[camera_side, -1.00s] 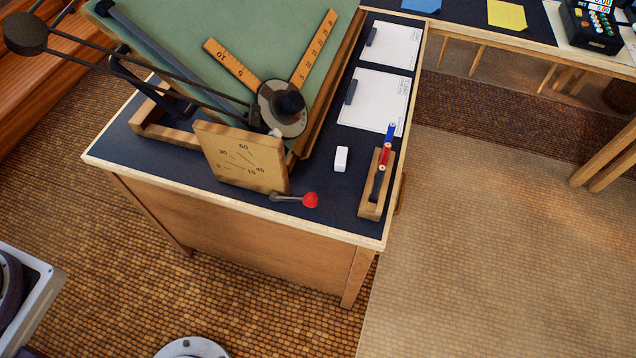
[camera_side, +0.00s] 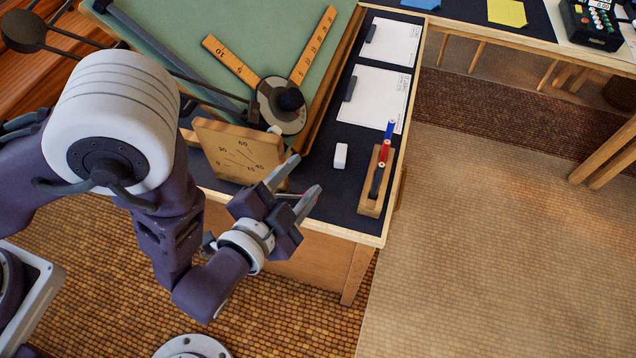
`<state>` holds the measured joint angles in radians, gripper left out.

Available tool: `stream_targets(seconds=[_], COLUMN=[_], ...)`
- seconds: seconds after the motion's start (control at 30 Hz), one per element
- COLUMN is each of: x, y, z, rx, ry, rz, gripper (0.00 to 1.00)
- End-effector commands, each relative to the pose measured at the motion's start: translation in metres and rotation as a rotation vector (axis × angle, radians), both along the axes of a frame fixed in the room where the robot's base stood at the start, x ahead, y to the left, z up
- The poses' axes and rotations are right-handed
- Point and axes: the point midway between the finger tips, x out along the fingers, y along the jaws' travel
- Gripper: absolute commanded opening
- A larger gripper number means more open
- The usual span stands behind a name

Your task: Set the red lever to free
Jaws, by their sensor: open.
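The wooden dial plate (camera_side: 235,152), marked with numbers, stands at the front of the tilted green drafting board (camera_side: 240,30). The red lever beside its lower right corner is now almost wholly covered by my gripper, so its position cannot be read. My gripper (camera_side: 308,174) is open, its two grey fingers pointing up and to the right over the desk's front edge. The lower finger lies across the place of the red knob in this view. I cannot tell whether the fingers touch the lever.
A white eraser (camera_side: 340,156) lies right of my fingertips. A wooden pen holder (camera_side: 371,205) with red, blue and black markers stands farther right. Paper sheets (camera_side: 374,95) lie behind. A drafting arm with orange rulers (camera_side: 232,63) rests on the board. Some dark desktop around the eraser is clear.

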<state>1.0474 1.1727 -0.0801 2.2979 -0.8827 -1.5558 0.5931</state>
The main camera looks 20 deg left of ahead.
Motion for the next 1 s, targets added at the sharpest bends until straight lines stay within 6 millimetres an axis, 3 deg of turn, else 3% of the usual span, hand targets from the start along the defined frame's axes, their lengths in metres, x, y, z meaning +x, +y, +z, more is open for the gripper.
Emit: stream_targets(seconds=[0.03, 0.1, 0.23, 0.33, 0.7, 0.97, 1.0], x=[-0.001, 0.0, 0.001, 0.007, 0.064, 0.068, 0.068], y=[0.002, 0.001, 0.0, -0.001, -0.011, -0.012, -0.012], z=[-0.033, -0.065, -0.097, -0.105, -0.121, -0.122, -0.122], rx=[0.006, 0.002, -0.001, -0.003, -0.001, 0.001, 0.001], ry=[0.005, 0.002, -0.001, -0.001, -0.001, 0.0, 0.0], rz=[0.002, 0.002, 0.001, 0.004, 0.002, 0.0, 0.0], gripper=[0.49, 0.49, 0.49, 0.49, 0.49, 0.49, 0.45])
